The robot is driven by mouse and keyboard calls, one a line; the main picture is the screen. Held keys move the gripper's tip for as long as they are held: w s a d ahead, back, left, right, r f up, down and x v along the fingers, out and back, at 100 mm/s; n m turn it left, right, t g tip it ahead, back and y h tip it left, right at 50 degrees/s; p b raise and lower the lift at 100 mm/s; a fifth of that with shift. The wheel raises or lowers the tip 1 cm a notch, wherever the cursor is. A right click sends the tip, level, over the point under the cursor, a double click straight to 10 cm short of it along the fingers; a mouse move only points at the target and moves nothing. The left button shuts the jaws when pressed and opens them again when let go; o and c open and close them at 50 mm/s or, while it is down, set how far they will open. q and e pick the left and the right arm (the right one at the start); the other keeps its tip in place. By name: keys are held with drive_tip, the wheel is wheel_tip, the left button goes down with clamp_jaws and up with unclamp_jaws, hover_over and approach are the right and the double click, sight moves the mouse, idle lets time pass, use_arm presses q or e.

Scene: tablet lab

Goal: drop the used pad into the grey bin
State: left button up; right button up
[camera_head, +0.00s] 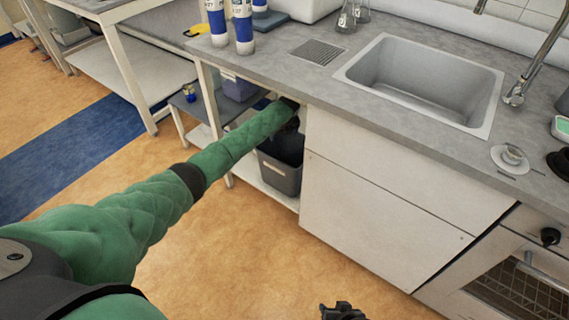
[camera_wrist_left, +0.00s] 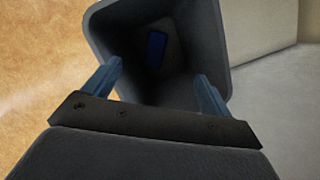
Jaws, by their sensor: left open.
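The grey bin (camera_head: 280,179) stands on the low shelf under the counter, left of the white cabinet front. My left arm reaches down to it, and the left gripper is mostly hidden at the bin's mouth in the head view. In the left wrist view, the left gripper (camera_wrist_left: 158,76) is open and empty over the mouth of the bin (camera_wrist_left: 212,25). A small blue rectangular pad (camera_wrist_left: 157,47) lies deep inside the bin, apart from the fingers. My right gripper (camera_head: 343,312) shows only as a dark piece at the bottom edge of the head view.
The counter edge and white cabinet (camera_head: 390,205) bound the bin's right side. A table leg stands left of the bin. Blue-white bottles (camera_head: 243,30) stand on the counter. The floor in front is clear.

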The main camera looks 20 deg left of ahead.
use_arm(q)
drive_tip(key=v, duration=0.7)
drive_tip(key=shift+r, duration=0.15)
drive_tip(key=shift+a, duration=0.1)
